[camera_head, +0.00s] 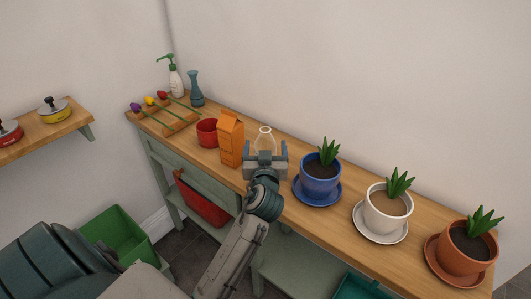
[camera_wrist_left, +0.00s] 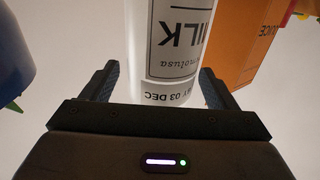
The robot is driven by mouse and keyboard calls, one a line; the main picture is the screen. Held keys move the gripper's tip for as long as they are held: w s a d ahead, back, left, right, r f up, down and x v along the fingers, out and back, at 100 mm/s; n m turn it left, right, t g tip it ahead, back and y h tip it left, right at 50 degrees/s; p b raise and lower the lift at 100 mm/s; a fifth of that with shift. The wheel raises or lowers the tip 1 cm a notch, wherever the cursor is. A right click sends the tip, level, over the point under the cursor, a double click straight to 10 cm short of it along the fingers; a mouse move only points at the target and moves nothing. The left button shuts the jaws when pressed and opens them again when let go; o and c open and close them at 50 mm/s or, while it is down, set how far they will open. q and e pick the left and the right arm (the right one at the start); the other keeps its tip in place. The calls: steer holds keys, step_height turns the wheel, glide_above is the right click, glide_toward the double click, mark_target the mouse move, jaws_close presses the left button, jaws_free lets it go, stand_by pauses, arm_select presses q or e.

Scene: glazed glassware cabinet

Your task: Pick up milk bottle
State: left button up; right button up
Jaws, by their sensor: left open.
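The milk bottle (camera_head: 265,135) stands upright on the wooden table, behind my left gripper (camera_head: 265,150). Its clear neck shows above the gripper and the gripper hides its lower part. In the left wrist view the bottle (camera_wrist_left: 178,45) has a white label with upside-down "MILK" print. My left gripper (camera_wrist_left: 158,72) is open, with one finger on each side of the bottle in that picture. The right finger appears very close to the bottle and the left one has a small gap. I cannot tell whether either touches. My right gripper is not in view.
An orange carton (camera_head: 231,140) stands close left of the bottle, with a red cup (camera_head: 207,132) beyond it. A blue plant pot (camera_head: 320,178) stands close right. White (camera_head: 388,204) and terracotta (camera_head: 461,250) pots stand further right. A wall runs behind the table.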

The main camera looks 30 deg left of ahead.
arm_select(q)
steer(key=shift+x, duration=1.2)
steer(key=shift+f, duration=0.1)
steer(key=shift+s+d, duration=0.1)
steer(key=c, duration=1.4)
steer(key=shift+c, duration=0.9)
